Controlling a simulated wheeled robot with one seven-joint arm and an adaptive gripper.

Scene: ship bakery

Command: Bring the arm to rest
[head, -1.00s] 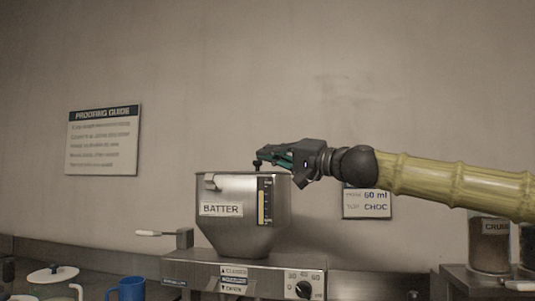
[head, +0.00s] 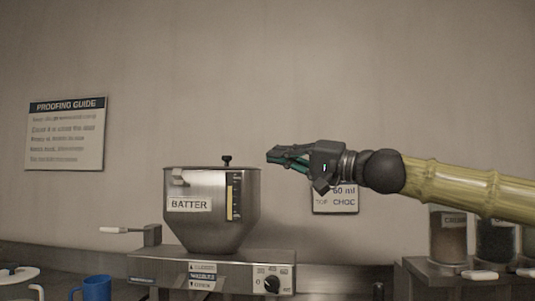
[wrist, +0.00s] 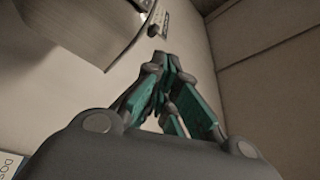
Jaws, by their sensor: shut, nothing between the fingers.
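My gripper (head: 272,157), dark grey with green finger pads, is shut and empty. In the head view it is held level in the air, just right of and slightly above the batter hopper's rim, apart from the lid knob (head: 226,160). My arm reaches in from the right edge. In the wrist view the fingers (wrist: 166,66) meet together, with nothing visible between them. The metal batter hopper (head: 205,215) stands upright on its base, with its lid on. Part of the hopper (wrist: 85,25) also shows at the upper left of the wrist view.
The hopper's base (head: 212,268) has a dial (head: 271,284) and a side lever (head: 125,230). A blue mug (head: 96,288) is at the lower left. Jars (head: 448,238) stand on a shelf at the right. A small sign (head: 343,202) is behind my gripper. The air above is free.

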